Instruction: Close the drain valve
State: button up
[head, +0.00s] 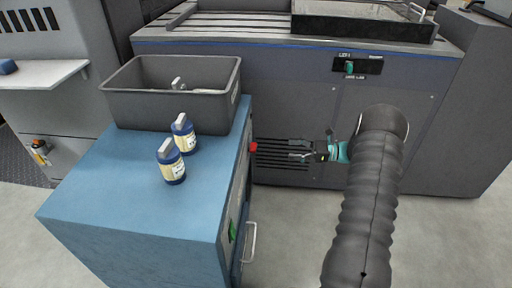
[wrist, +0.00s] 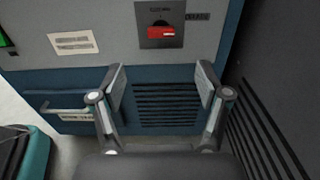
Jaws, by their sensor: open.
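A red handle (wrist: 161,32) on a dark square plate sits on the side panel of the blue cabinet, at the top centre of the wrist view. It lies roughly horizontal, with a black round part above it. In the head view the red handle (head: 253,147) shows at the cabinet's right edge. Its label is too small to read, so I cannot confirm that it is the drain valve. My gripper (head: 293,148) is to the right of the handle, apart from it. In the wrist view my gripper (wrist: 162,76) is open and empty, its fingers spread below the handle.
A large grey machine (head: 430,120) with a teal switch (head: 349,68) stands behind. A dark wall (wrist: 285,60) is close on the right in the wrist view.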

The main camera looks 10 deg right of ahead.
aim_at(256, 146)
jog(key=p+x, duration=0.1)
jog(key=x, duration=1.2)
jog(key=shift+w+a+f, duration=0.15)
jog(key=shift+w+a, duration=0.05)
jog(key=shift+a, duration=0.1)
